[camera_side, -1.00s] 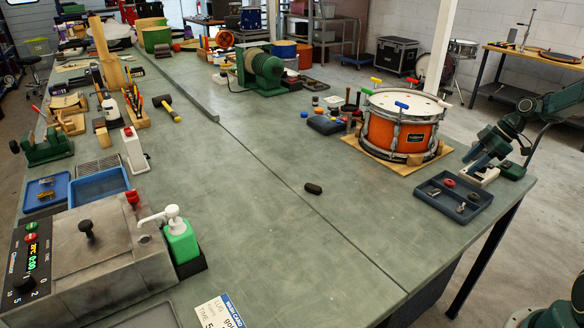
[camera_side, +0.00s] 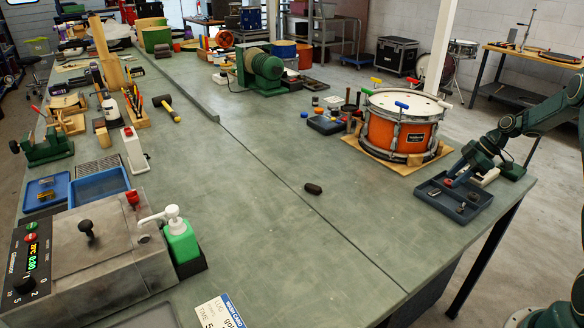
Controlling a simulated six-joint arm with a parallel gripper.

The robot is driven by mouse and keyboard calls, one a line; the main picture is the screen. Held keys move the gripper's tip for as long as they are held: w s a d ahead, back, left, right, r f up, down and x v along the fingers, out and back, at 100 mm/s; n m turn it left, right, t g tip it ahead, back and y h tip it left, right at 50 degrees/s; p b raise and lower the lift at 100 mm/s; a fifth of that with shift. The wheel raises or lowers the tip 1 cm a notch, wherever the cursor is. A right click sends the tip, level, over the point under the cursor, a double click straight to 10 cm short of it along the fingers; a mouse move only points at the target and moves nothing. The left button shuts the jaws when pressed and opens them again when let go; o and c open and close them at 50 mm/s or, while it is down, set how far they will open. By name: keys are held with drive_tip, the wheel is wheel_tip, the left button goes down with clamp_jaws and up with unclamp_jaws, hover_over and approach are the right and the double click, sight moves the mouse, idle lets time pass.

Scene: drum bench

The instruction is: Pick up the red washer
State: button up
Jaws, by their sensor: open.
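The red washer (camera_side: 448,183) lies in the dark parts tray (camera_side: 427,196) at the right edge of the bench, mostly covered by my gripper. My gripper (camera_side: 451,181) is low over the left back part of the tray, right at the washer. Its jaws are open and small in this view. Whether the fingers touch the washer cannot be made out. Small metal parts (camera_side: 461,208) lie in the front of the same tray.
An orange drum (camera_side: 399,130) on a wooden board stands left of and behind the tray. A pale block (camera_side: 487,176) sits behind the tray. The bench left of the tray is clear.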

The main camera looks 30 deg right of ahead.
drive_tip(key=shift+w+a+f, duration=0.2)
drive_tip(key=shift+f, duration=0.35)
drive_tip(key=c, duration=0.7)
drive_tip(key=shift+c, duration=0.3)
